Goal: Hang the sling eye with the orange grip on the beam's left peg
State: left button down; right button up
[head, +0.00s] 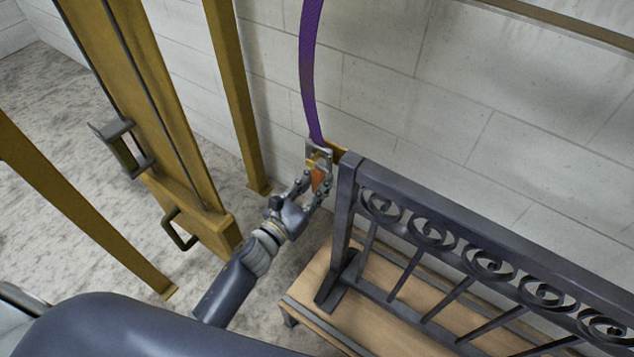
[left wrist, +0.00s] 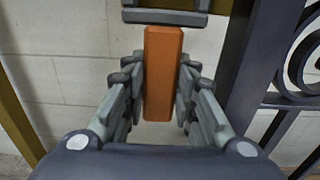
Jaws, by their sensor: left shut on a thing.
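The sling eye (head: 319,153) is a grey metal frame at the lower end of a purple sling (head: 309,70). Its orange grip (head: 319,178) hangs below it, upright in the left wrist view (left wrist: 163,75). My left gripper (head: 316,192) is shut on the orange grip, with a finger on each side of it. The eye is beside the top left corner of the dark gate. A short yellow piece (head: 336,150), which looks like the beam's left end, shows just right of the eye. I cannot tell whether the peg is inside the eye. My right gripper is not in view.
The dark scrollwork gate (head: 346,205) stands on a wooden platform (head: 318,290) close to the right of my left gripper. Yellow posts (head: 235,90) and a wide yellow column with handles (head: 165,130) stand on the left. A pale block wall is behind.

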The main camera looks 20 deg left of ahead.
pick_arm(q)
jog(key=shift+r, duration=0.3)
jog(key=v, duration=0.7)
dwell(0.8)
jog(key=shift+b+v, duration=0.55)
jog(key=shift+v, duration=1.95)
